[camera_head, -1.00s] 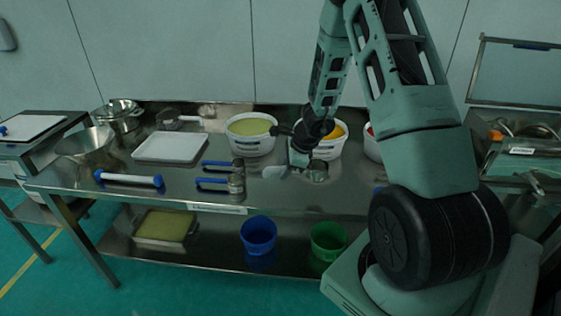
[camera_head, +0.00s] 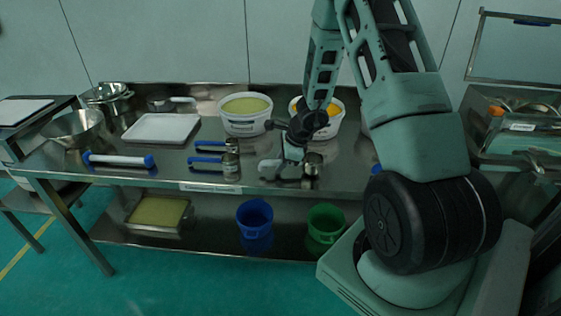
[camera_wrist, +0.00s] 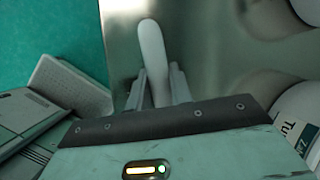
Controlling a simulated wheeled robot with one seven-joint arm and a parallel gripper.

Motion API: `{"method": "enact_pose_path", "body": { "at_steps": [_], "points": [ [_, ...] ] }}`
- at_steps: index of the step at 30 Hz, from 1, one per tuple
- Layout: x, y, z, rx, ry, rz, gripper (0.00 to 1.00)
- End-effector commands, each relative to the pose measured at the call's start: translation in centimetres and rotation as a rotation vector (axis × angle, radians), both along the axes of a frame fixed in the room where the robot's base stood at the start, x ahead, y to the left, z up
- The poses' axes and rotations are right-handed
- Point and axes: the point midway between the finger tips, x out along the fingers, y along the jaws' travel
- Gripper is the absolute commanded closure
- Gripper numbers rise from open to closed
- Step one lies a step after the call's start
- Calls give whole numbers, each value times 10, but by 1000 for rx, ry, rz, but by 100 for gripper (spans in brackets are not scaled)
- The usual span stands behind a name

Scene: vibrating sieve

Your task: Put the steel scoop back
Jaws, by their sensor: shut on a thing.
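The steel scoop has a small metal cup (camera_head: 313,161) and a pale handle (camera_head: 268,168). It is at the front part of the steel table (camera_head: 150,183), right of the blue-handled scoops. My gripper (camera_head: 292,166) points down and is shut on the scoop's handle. In the wrist view the pale handle (camera_wrist: 152,50) stands out between the two fingers (camera_wrist: 158,90); the cup is not seen there. I cannot tell whether the scoop touches the tabletop.
Two blue-handled scoops (camera_head: 208,143) lie to the left. A bucket of pale yellow stuff (camera_head: 245,125) and a bucket with orange-yellow contents (camera_head: 333,123) stand behind. A white tray (camera_head: 160,128), a blue-ended roller (camera_head: 118,160) and steel bowls (camera_head: 75,128) are further left.

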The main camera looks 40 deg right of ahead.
Motion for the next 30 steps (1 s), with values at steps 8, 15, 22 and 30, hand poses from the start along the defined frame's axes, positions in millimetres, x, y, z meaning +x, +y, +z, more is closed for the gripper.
{"method": "enact_pose_path", "body": {
  "at_steps": [8, 15, 22, 30],
  "points": [
    [0, 0, 0, 0, 0, 0, 100],
    [0, 0, -2, 0, 0, 0, 100],
    [0, 0, -5, 0, 0, 0, 100],
    [0, 0, -4, 0, 0, 0, 65]
  ]
}}
